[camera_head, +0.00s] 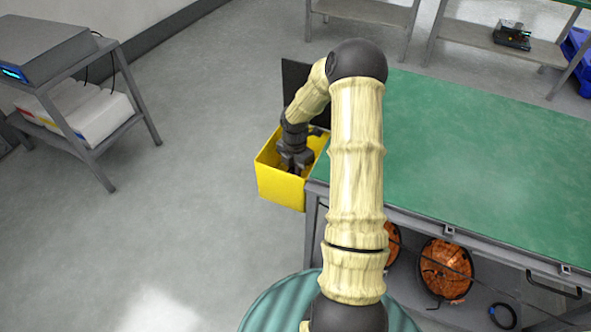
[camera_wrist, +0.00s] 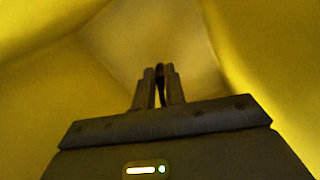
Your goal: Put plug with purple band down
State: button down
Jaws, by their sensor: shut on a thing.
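My gripper (camera_head: 294,168) reaches down into a yellow bin (camera_head: 281,187) at the left end of the green-topped bench. In the wrist view my gripper (camera_wrist: 160,72) has its two fingers close together, with a thin dark piece (camera_wrist: 161,88) between them. This is the held plug, mostly hidden by the fingers; its purple band cannot be made out. Yellow walls of the bin (camera_wrist: 265,75) surround the fingers, and the bin's floor lies beyond the tips. Whether the plug touches the floor cannot be told.
The green bench top (camera_head: 480,160) is bare. A dark upright panel (camera_head: 294,80) stands behind the bin. Cable reels (camera_head: 446,268) sit under the bench. A grey cart (camera_head: 75,130) with a device stands at left. Open floor lies between cart and bin.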

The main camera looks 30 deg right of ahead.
jog(key=c, duration=1.5)
grip_release()
jog(key=shift+o, duration=0.2)
notch_tip(320, 180, up, 12)
jog(key=p, duration=0.2)
jog(key=shift+a+r, duration=0.1)
